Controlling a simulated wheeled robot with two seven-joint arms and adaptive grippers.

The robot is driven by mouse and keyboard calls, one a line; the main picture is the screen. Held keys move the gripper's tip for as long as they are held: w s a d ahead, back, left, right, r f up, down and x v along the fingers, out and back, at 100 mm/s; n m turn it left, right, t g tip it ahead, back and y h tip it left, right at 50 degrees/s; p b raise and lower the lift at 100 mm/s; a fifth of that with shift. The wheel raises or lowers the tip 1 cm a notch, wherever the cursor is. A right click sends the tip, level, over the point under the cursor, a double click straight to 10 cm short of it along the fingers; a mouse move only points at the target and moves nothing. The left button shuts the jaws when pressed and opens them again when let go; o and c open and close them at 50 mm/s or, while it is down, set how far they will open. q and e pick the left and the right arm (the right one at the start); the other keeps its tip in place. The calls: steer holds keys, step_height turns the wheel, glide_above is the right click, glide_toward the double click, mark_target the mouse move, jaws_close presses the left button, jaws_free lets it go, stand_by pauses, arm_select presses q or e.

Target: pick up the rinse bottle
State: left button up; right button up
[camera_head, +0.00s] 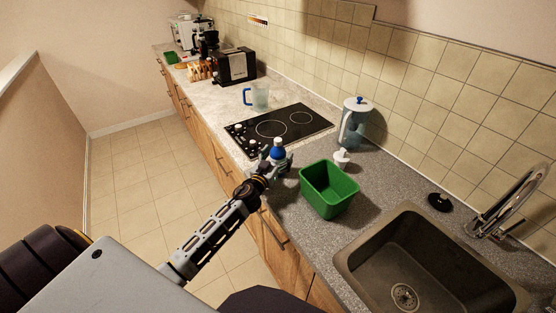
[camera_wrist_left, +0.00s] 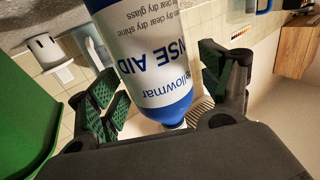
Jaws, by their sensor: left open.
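The rinse bottle (camera_head: 278,151) is white and blue and stands on the counter beside the hob, close to the front edge. In the left wrist view the bottle (camera_wrist_left: 150,55) fills the upper middle, looks upside down, and shows "RINSE AID" lettering. My left gripper (camera_head: 272,163) is at the bottle, and its arm partly hides the lower part. In the wrist view the open fingers (camera_wrist_left: 165,92) are on either side of the bottle, with a gap visible on the right; contact on the left is unclear. My right gripper is not in view.
A green bin (camera_head: 329,190) stands close to the right of the bottle, with a small white dispenser (camera_head: 342,158) behind it. The black hob (camera_head: 280,127) is beyond. A pitcher (camera_head: 354,123) stands by the wall. The sink (camera_head: 430,265) is at the right.

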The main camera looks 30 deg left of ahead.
arm_select(q)
steer(key=shift+w, duration=0.2)
stand_by(0.4)
steer(key=c, duration=1.4)
